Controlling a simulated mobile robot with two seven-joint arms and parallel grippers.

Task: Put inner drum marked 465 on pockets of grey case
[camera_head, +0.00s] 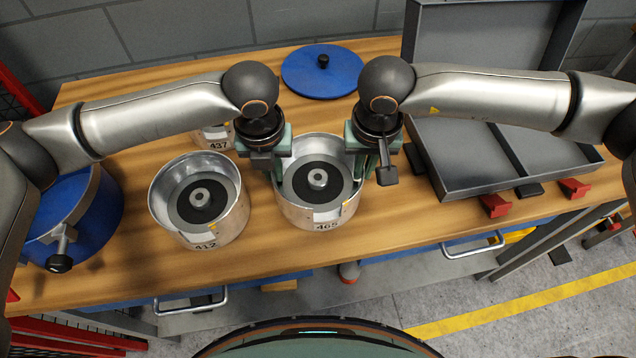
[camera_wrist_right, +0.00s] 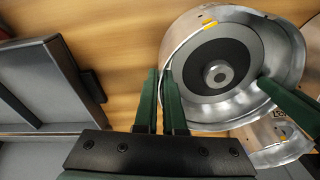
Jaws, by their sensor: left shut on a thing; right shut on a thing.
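The inner drum marked 465 (camera_head: 327,214) is a silver open cylinder with a dark ring and a hub inside. It appears upright at the table's middle, and I cannot tell whether it touches the wood. My left gripper (camera_head: 277,170) is shut on its left rim. My right gripper (camera_head: 364,163) is shut on its right rim. In the right wrist view the drum (camera_wrist_right: 272,49) has its wall at the right gripper's fingers (camera_wrist_right: 162,88). The open grey case (camera_head: 455,183) lies to the right, its shallow pockets empty where visible.
A drum marked 412 (camera_head: 205,239) stands close on the left. One marked 437 (camera_head: 217,139) is partly hidden behind. A blue lid (camera_head: 322,75) lies at the back, and a blue container (camera_head: 88,212) stands far left. Red clamps (camera_head: 495,205) line the case's front.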

